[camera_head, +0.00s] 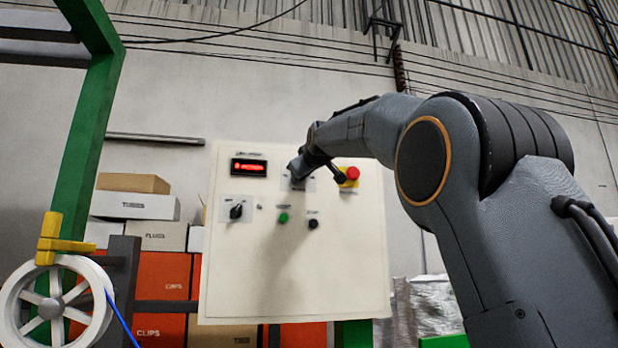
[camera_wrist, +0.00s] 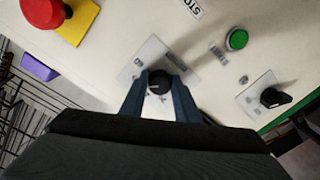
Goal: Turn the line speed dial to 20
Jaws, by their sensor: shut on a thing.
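The control panel (camera_head: 330,270) is a cream box facing me, with a red lit display (camera_head: 249,168) under a small label at its upper left. The digits are too small to read for sure. The line speed dial (camera_wrist: 160,84) is a round black knob on a light plate in the wrist view. My gripper (camera_wrist: 160,95) has its two blue-grey fingers closed on either side of the dial. In the head view my gripper (camera_head: 299,170) hides the dial at the panel's upper middle. The dial's exact setting cannot be read.
A black selector switch (camera_head: 236,211), a green button (camera_head: 283,217), a black button (camera_head: 313,223) and a red emergency stop (camera_head: 352,173) on yellow sit around the dial.

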